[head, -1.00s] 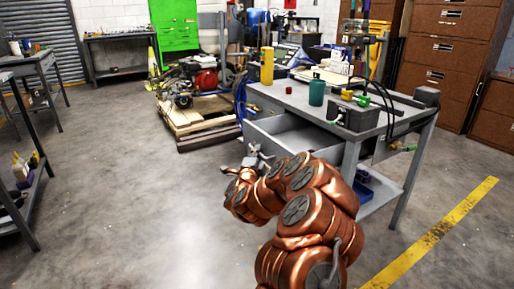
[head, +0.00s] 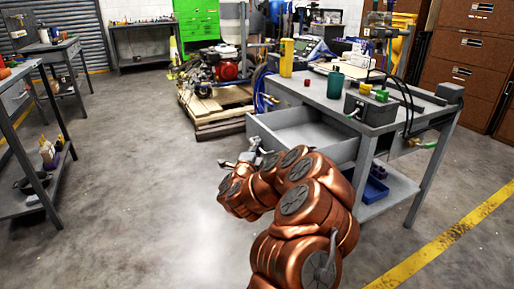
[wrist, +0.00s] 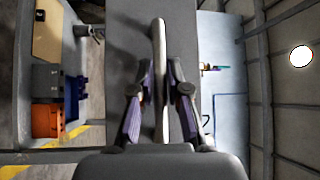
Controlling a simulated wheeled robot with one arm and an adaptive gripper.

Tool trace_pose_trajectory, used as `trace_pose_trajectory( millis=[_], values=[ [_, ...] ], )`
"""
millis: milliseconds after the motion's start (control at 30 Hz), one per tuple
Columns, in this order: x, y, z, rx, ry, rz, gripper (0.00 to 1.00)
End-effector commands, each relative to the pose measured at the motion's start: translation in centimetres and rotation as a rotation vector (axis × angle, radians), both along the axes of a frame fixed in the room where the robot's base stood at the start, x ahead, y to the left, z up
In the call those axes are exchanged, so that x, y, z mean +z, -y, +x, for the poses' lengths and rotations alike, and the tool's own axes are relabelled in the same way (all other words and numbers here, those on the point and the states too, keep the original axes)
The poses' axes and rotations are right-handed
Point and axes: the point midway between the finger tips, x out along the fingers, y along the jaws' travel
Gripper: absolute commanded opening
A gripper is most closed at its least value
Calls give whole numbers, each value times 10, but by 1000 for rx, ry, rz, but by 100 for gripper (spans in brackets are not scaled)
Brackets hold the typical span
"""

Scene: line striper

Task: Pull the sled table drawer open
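The grey sled table (head: 400,165) stands right of centre in the head view. Its drawer (head: 300,132) is pulled out, with a bare, empty-looking tray showing. My gripper (head: 252,150) is at the drawer's front, and my copper-coloured arm hides part of that front. In the wrist view a pale handle bar (wrist: 159,45) runs between the two fingers of my gripper (wrist: 160,75), against the grey drawer front (wrist: 190,25). The fingertips close in on the bar from both sides.
A yellow cylinder (head: 286,58), a green cup (head: 335,84) and a grey box with cables (head: 369,107) stand on the tabletop. A blue bin (head: 375,190) sits on the lower shelf. A pallet with an engine (head: 215,100) is behind. Floor (head: 150,190) at left is clear.

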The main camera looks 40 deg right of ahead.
Motion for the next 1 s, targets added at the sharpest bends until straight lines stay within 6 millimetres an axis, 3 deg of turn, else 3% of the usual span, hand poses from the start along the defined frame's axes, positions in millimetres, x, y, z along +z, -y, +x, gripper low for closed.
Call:
trace_pose_trajectory(
  millis=[167,633,1000],
  values=[
    [0,0,0,1,0,0,37],
    [-1,-4,-2,1,0,0,37],
    [-6,-32,-21,4,-1,2,37]
  ],
)
